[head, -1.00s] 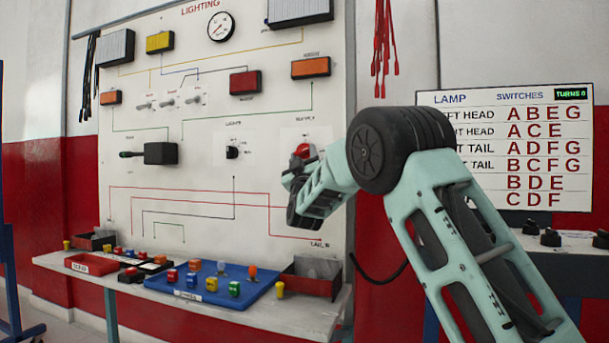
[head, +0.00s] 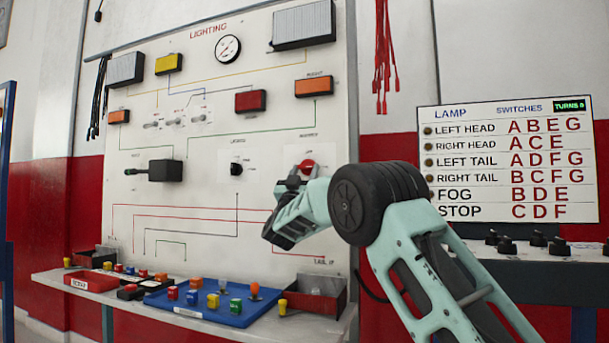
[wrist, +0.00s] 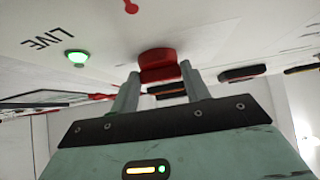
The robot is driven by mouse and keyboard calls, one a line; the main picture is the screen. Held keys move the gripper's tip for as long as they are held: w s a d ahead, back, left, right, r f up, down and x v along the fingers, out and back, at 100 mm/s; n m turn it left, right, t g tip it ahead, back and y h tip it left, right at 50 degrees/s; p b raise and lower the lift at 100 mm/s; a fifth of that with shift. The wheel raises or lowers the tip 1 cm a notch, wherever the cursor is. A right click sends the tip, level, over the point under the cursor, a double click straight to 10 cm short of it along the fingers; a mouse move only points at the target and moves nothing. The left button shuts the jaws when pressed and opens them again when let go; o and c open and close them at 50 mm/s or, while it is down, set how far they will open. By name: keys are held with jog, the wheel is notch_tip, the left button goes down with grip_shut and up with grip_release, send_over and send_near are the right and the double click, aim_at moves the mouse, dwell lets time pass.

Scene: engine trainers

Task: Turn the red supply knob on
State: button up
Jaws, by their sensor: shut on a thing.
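The red supply knob (head: 307,166) sits on a white plate at the right of the lighting board (head: 225,130). In the wrist view the knob (wrist: 157,64) stands between the two fingers of my gripper (wrist: 158,86). The fingers are shut on it, one on each side. In the head view my gripper (head: 297,181) reaches the knob from below, and my arm hides part of the plate. A small green lamp (wrist: 76,57) beside the word LIVE is lit in the wrist view.
A shelf (head: 60,284) below the board carries a blue tray (head: 215,313) with several coloured parts. A dark selector knob (head: 236,169) is left of the red one. A lamp and switch chart (head: 475,165) hangs at the right, above a bench with black knobs (head: 505,245).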

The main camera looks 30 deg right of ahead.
jog(key=o, duration=1)
jog(key=p+v, duration=0.1)
jog(key=v, duration=1.6)
jog(key=shift+s+a+f, duration=0.1)
jog(key=shift+f, duration=0.1)
